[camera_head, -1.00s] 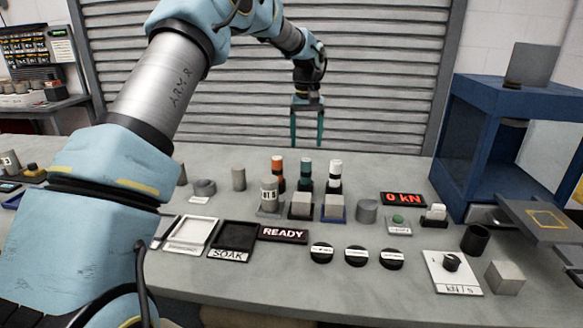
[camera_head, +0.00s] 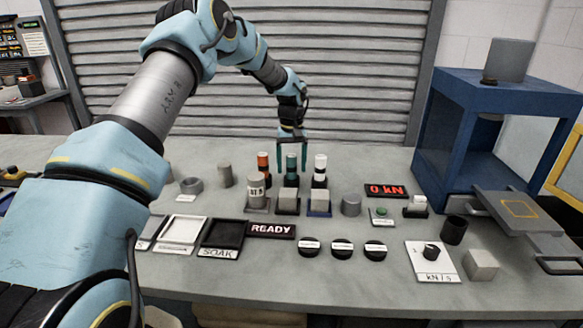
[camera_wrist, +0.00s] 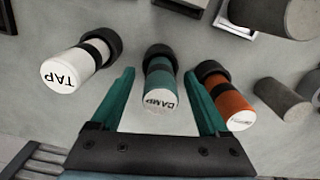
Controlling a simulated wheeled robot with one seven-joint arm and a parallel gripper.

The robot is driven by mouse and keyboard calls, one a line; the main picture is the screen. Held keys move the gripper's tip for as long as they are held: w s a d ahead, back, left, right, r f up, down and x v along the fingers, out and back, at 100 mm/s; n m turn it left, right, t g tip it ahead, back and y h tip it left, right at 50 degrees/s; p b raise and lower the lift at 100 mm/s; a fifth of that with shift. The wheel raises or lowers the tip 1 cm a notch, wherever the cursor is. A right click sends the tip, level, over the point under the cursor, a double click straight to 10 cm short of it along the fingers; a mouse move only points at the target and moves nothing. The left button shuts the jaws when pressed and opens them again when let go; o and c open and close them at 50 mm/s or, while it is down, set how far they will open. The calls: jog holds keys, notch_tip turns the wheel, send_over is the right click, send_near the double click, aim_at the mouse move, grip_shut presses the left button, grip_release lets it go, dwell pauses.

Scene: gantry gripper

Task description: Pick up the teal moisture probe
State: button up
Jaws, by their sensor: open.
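The teal moisture probe (camera_head: 291,164) stands upright in a dark holder, between an orange probe (camera_head: 263,163) and a white probe (camera_head: 320,166). In the wrist view the teal probe (camera_wrist: 160,82) has a white top reading "DAMP" and lies between the two fingers. My gripper (camera_head: 292,170) points down over the teal probe, with its teal fingers open. In the wrist view my gripper (camera_wrist: 160,98) has one finger on each side of the probe, apart from it. The white probe (camera_wrist: 80,64) reads "TAP", and the orange probe (camera_wrist: 228,98) stands on the other side.
A blue press frame (camera_head: 440,140) stands at the right. The front of the table (camera_head: 270,275) is clear.

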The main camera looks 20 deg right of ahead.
grip_shut()
dwell(0.7)
